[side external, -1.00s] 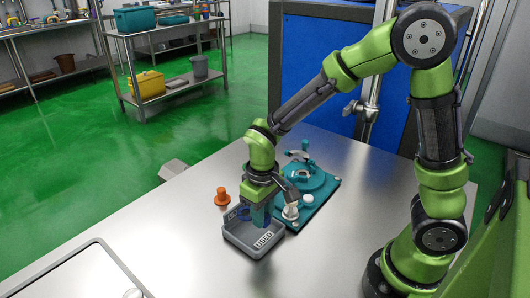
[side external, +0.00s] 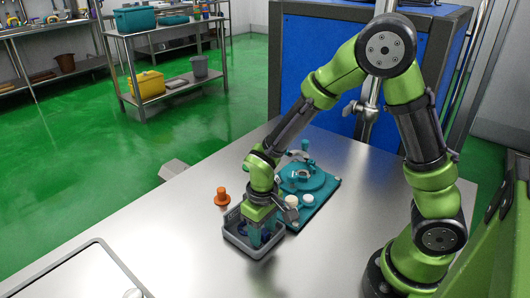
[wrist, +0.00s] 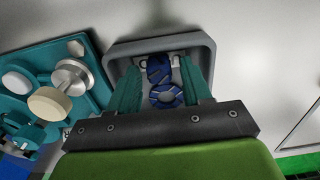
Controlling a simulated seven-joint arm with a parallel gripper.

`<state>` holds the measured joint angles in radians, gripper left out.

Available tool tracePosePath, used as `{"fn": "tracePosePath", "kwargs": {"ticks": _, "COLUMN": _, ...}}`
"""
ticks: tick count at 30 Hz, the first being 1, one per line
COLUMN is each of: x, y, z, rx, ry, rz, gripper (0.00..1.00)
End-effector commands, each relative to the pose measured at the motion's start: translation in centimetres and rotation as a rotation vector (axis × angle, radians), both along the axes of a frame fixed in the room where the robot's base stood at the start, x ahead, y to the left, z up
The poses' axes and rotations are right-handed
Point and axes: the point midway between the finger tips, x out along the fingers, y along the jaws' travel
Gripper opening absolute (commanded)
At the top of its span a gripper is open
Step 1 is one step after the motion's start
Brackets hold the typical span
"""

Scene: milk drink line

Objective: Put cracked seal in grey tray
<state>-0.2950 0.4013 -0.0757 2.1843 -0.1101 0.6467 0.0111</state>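The grey tray (side external: 236,240) stands on the steel table; its far wall also shows in the wrist view (wrist: 150,46). Two dark blue ring-shaped seals lie within its outline in the wrist view: one upper ring (wrist: 158,68) near the label, and one lower ring (wrist: 166,96) between my fingers. Which one is cracked I cannot tell. My gripper (side external: 258,240) points down into the tray. In the wrist view its teal fingers (wrist: 162,75) stand apart, with gaps on both sides of the lower ring.
A teal fixture plate (side external: 325,190) with a round stand and white knobs sits right behind the tray. An orange-capped item (side external: 222,197) stands at the tray's left. A metal-stemmed part with a cream cap (wrist: 49,103) shows on the plate.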

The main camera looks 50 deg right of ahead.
Motion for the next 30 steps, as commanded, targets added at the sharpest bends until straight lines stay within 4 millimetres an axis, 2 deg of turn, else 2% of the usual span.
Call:
{"fn": "tracePosePath", "kwargs": {"ticks": 8, "x": 0.0, "y": 0.0, "z": 0.1, "rx": 0.0, "ry": -0.001, "rz": 0.0, "gripper": 0.49}}
{"fn": "tracePosePath", "kwargs": {"ticks": 11, "x": 0.1, "y": 0.0, "z": 0.8, "rx": 0.001, "ry": -0.003, "rz": 0.0, "gripper": 0.49}}
{"fn": "tracePosePath", "kwargs": {"ticks": 14, "x": 0.2, "y": 0.0, "z": 2.2, "rx": 0.002, "ry": -0.007, "rz": 0.001, "gripper": 0.49}}
{"fn": "tracePosePath", "kwargs": {"ticks": 24, "x": 0.1, "y": 0.0, "z": 9.4, "rx": 0.002, "ry": -0.006, "rz": 0.0, "gripper": 0.49}}
{"fn": "tracePosePath", "kwargs": {"ticks": 30, "x": 0.1, "y": 0.0, "z": 11.9, "rx": 0.0, "ry": -0.003, "rz": 0.001, "gripper": 0.49}}
